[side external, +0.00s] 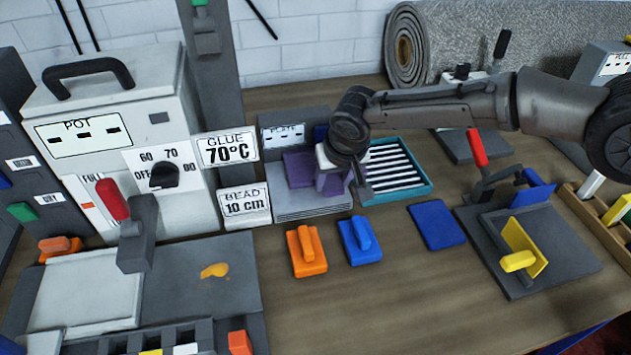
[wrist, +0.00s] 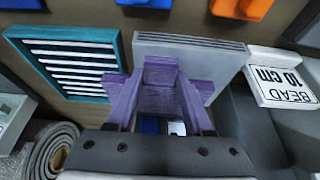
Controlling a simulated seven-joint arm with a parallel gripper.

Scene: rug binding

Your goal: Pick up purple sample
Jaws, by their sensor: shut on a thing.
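The purple sample (side external: 299,168) is a flat purple piece with a raised grip block. It is at the grey low unit (side external: 312,204) with a small display behind it; I cannot tell whether it touches the unit. My gripper (side external: 338,181) points down at it and is shut on its grip block. In the wrist view the purple sample (wrist: 161,76) sits between the fingers of my gripper (wrist: 160,98), over the grey unit's plate. The fingers hide part of it.
A teal slatted rack (side external: 397,170) stands just right of the grey unit. An orange sample (side external: 306,250), a blue sample (side external: 360,240) and a flat blue piece (side external: 437,224) lie in front. A "BEAD 10 cm" sign (side external: 245,205) is close on the left.

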